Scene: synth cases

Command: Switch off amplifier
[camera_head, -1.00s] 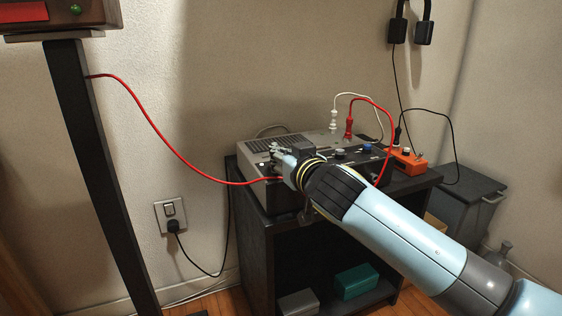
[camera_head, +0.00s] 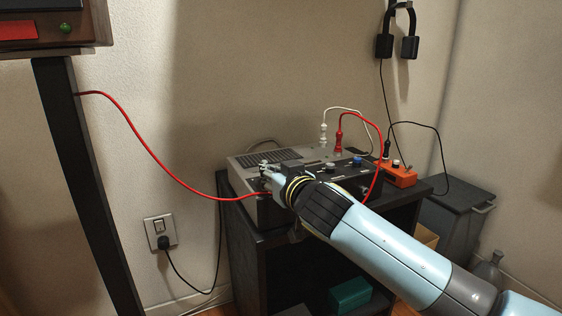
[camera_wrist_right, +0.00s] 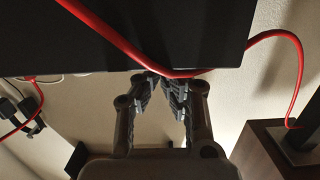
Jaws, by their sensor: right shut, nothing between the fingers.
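The amplifier (camera_head: 250,160) is a grey box with a vented top and a dark front with knobs, standing on a black shelf unit. My right gripper (camera_head: 266,168) is at the left part of its front, and my wrist and arm hide much of that front. In the right wrist view the gripper's fingers (camera_wrist_right: 163,84) are closed together with nothing between them, at the edge of a dark surface (camera_wrist_right: 190,30). Whether they touch the amplifier I cannot tell. Any power switch is not clearly visible. My left gripper is not in view.
A red cable (camera_head: 160,160) runs to the amplifier's front beside my gripper. White and red plugs (camera_head: 338,140) stand at its top. An orange box (camera_head: 398,174) sits to its right. A wall outlet (camera_head: 160,233) and a grey bin (camera_head: 455,215) flank the shelf unit (camera_head: 247,262).

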